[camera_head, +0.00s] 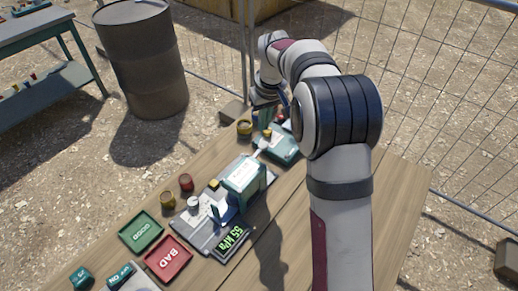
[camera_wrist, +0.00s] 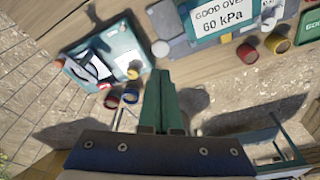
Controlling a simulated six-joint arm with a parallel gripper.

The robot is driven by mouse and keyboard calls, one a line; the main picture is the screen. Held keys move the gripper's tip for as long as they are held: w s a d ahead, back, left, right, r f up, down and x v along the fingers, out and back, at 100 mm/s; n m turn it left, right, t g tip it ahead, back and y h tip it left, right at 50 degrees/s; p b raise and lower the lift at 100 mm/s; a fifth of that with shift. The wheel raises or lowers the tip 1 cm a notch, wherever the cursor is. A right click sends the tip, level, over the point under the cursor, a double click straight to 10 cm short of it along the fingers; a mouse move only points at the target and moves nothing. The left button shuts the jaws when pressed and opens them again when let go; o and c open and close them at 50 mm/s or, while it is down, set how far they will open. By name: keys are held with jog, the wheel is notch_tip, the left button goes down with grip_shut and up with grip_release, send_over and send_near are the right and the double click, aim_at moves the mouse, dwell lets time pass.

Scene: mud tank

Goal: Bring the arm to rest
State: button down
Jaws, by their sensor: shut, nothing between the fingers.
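My gripper (camera_head: 264,112) is at the far end of the wooden table, beyond the teal device, with the arm bent over the table's right side. In the wrist view my gripper (camera_wrist: 160,95) shows its two green fingers pressed together with nothing between them. The fingers point toward the table edge, between the teal device and the pressure tester. My forearm hides part of the table in the head view.
The teal device (camera_head: 282,146) stands near small coloured rings. A green GOOD tray (camera_head: 140,232) and red BAD tray (camera_head: 168,260) lie nearer. A barrel (camera_head: 145,65) and wire fence (camera_head: 440,90) stand beyond.

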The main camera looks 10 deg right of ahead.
jog(key=s+r+m, duration=0.3)
jog(key=s+r, duration=0.2)
jog(key=s, duration=0.7)
jog(key=s+a+f+m+g, duration=0.1)
jog(key=s+m, duration=0.1)
jog(key=s, duration=1.1)
jog(key=s+a+f+m+g+y, duration=0.1)
jog(key=s+m, duration=0.2)
jog(key=s, duration=1)
jog(key=shift+s+a+f+m, duration=0.2)
jog(key=shift+a+f+m, duration=0.05)
jog(key=shift+a+m, duration=0.05)
